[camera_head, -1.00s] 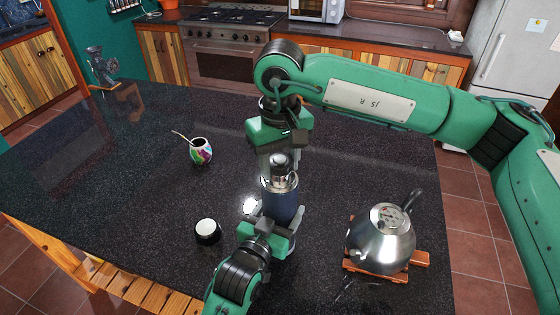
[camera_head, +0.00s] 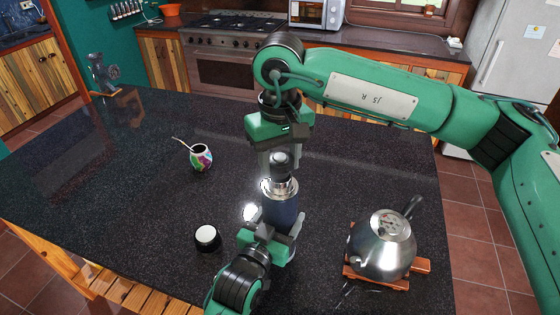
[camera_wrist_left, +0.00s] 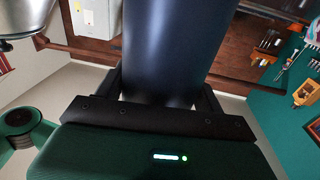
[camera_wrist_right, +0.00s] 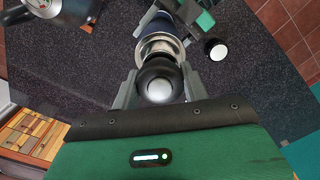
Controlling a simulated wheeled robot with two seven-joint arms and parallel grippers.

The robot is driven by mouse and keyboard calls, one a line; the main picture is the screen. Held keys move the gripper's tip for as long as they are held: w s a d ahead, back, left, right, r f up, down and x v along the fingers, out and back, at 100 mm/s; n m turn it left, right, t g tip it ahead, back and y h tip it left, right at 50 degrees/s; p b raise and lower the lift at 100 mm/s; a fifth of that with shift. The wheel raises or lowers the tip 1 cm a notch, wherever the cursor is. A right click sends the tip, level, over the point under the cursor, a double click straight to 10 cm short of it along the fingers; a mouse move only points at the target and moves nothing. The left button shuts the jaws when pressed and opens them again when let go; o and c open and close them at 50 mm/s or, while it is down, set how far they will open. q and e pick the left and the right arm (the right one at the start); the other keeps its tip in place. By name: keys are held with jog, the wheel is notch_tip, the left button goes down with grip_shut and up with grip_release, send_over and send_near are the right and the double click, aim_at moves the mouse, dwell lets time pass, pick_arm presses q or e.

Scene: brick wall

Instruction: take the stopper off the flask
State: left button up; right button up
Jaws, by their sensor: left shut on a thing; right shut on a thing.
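The dark blue flask (camera_head: 281,211) with a silver neck stands over the black counter, below my right gripper. My left gripper (camera_head: 278,224) is shut around its lower body; the flask's dark blue side fills the middle of the left wrist view (camera_wrist_left: 170,45). The dark stopper (camera_head: 280,161) is between the fingers of my right gripper (camera_head: 279,158), which points down from above. In the right wrist view the stopper (camera_wrist_right: 158,84) is gripped between both fingers, in line with the silver neck. I cannot tell whether it is fully clear of the neck.
A steel kettle (camera_head: 378,255) on a wooden trivet (camera_head: 421,265) stands to the right. A black cup with a white top (camera_head: 207,238) is to the left of the flask. A colourful gourd with a straw (camera_head: 201,158) stands farther back. A grinder (camera_head: 104,72) is at the far left.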

aim_at(280, 156)
pick_arm(q)
jog(key=shift+f, duration=0.1)
pick_arm(e)
jog(key=shift+r, duration=2)
pick_arm(q)
jog(key=o, duration=1.9)
jog(key=shift+o, duration=0.2)
pick_arm(e)
notch_tip(280, 156, down, 3)
jog(key=b, duration=0.2)
jog(key=shift+b, duration=0.4)
pick_arm(q)
jog(key=v, duration=1.2)
